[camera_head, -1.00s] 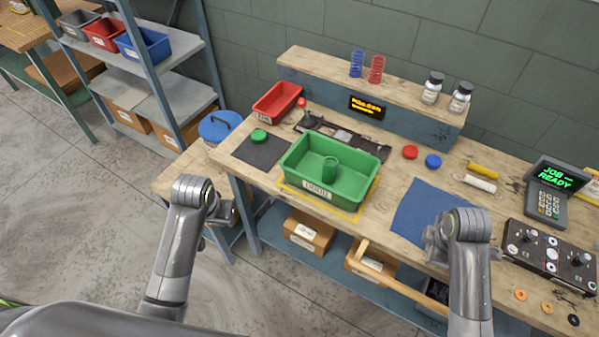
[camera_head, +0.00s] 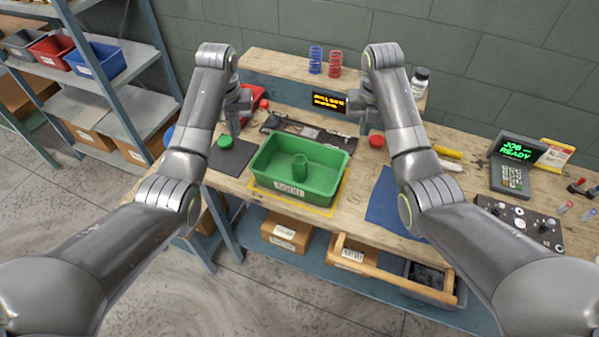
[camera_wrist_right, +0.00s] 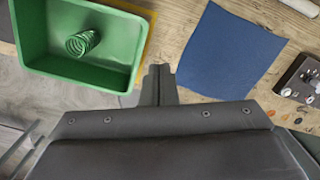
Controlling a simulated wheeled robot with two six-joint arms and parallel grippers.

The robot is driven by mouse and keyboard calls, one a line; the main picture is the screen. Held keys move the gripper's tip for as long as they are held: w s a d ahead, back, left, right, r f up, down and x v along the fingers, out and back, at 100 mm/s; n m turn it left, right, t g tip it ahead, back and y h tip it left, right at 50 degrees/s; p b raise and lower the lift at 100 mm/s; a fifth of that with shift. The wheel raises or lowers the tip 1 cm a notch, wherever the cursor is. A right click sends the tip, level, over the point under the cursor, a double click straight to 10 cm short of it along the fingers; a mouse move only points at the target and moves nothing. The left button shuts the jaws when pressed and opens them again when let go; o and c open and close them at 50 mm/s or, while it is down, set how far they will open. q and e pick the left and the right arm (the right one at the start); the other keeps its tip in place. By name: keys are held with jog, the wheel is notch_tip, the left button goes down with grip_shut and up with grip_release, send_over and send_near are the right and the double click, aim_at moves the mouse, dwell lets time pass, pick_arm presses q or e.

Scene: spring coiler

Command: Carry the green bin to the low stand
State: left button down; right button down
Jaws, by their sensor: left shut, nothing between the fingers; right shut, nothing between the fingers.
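The green bin (camera_head: 262,178) sits on the wooden bench inside a yellow outline, upright, its label facing me. My left gripper (camera_head: 234,127) is shut and empty, above the bench just beyond the bin's left back corner. My right gripper (camera_head: 364,122) is shut and empty, beyond the bin's right back corner. In the right wrist view, the bin (camera_wrist_right: 105,80) lies to the left of the shut fingers (camera_wrist_right: 159,75). The low stand at the bench's left end is mostly hidden behind my left arm.
A blue cloth (camera_head: 385,205) lies right of the bin. A dark mat (camera_head: 232,158) with a green cap lies left of it. A control box (camera_head: 520,222) stands at the right.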

pick_arm(q)
jog(key=shift+f, duration=0.1)
pick_arm(e)
jog(key=shift+f, duration=0.1)
